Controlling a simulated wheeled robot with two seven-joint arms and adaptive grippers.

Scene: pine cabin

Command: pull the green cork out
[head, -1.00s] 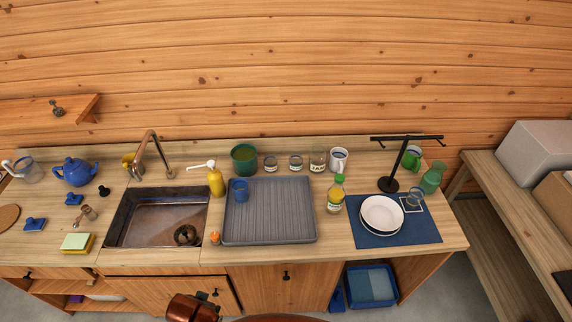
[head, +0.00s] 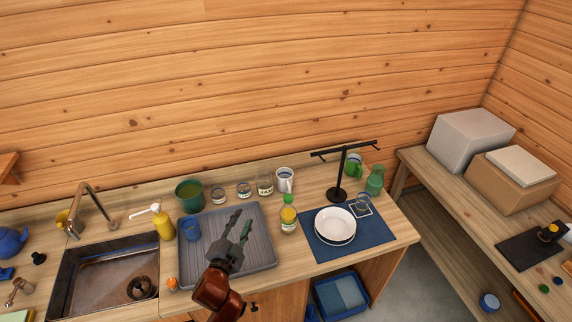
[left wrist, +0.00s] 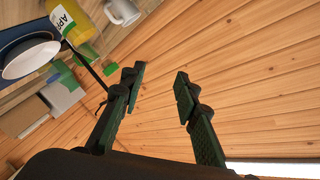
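A bottle of yellow liquid (head: 288,220) with a green top (head: 288,197) stands upright on the counter, right of the grey drying tray. I cannot tell if this top is the green cork. A small green round piece (head: 544,289) lies on the right bench, too small to identify. My left gripper (head: 241,219) is above the tray, left of the bottle and apart from it. Its fingers are spread and empty in the left wrist view (left wrist: 158,80), where the bottle (left wrist: 75,20) shows at the top left. My right gripper is not in view.
The grey tray (head: 262,262) holds a blue cup (head: 190,229). Right of the bottle are a blue mat (head: 372,237) with white bowls (head: 335,226), a black stand (head: 340,180) and a green carafe (head: 375,180). A white mug (head: 285,179) and jars stand behind.

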